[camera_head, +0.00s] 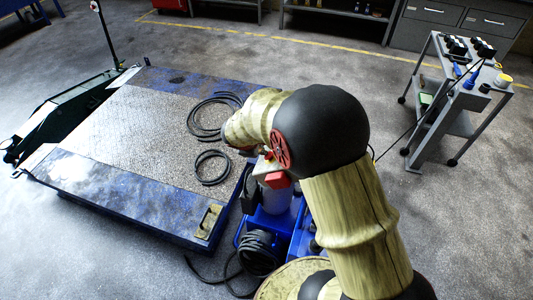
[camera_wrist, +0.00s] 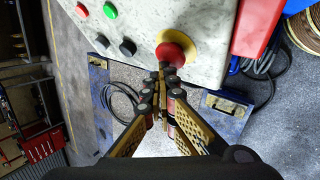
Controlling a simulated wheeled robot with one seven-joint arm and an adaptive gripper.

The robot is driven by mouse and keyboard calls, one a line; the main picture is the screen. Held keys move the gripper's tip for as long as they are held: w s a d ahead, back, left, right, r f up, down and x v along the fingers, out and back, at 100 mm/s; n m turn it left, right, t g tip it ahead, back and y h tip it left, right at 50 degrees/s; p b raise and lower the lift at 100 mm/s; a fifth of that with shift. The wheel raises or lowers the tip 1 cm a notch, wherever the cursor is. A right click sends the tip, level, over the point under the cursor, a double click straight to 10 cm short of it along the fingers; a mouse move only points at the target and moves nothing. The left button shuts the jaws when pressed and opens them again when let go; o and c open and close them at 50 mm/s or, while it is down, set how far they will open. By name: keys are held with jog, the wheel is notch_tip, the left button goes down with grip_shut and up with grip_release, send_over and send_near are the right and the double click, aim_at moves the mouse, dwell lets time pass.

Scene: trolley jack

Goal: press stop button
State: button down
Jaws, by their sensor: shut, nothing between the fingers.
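In the wrist view, the red mushroom-shaped stop button (camera_wrist: 176,54) sits on a yellow disc on a pale grey control panel (camera_wrist: 215,22). My gripper (camera_wrist: 167,70) is shut and empty. Its fingertips overlap the lower edge of the red button in the picture; I cannot tell whether they touch it. A green button (camera_wrist: 110,10), a smaller red button (camera_wrist: 82,12) and two black buttons (camera_wrist: 127,47) are on the panel to the left. In the head view, my arm hides the gripper and most of the panel above the blue power unit (camera_head: 266,218).
A blue lift platform (camera_head: 130,120) with coiled black hoses (camera_head: 212,168) lies to the left. A green trolley jack (camera_head: 65,108) stands at its far left side. A grey tool cart (camera_head: 450,85) stands at the right. Open floor lies between the platform and the cart.

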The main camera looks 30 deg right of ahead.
jog(key=shift+w+a+r+p, duration=0.3)
jog(key=shift+w+r+p, duration=0.1)
jog(key=shift+r, duration=0.3)
jog(key=shift+r, duration=0.1)
jog(key=shift+w+a+r+p, duration=0.35)
jog(key=shift+w+r+p, duration=0.05)
jog(key=shift+r, duration=0.2)
jog(key=shift+w+a+r+p, duration=0.3)
jog(key=shift+w+r+p, duration=0.15)
jog(key=shift+r, duration=0.2)
jog(key=shift+w+a+r+p, duration=0.35)
jog(key=shift+r+p, duration=0.05)
jog(key=shift+r, duration=0.2)
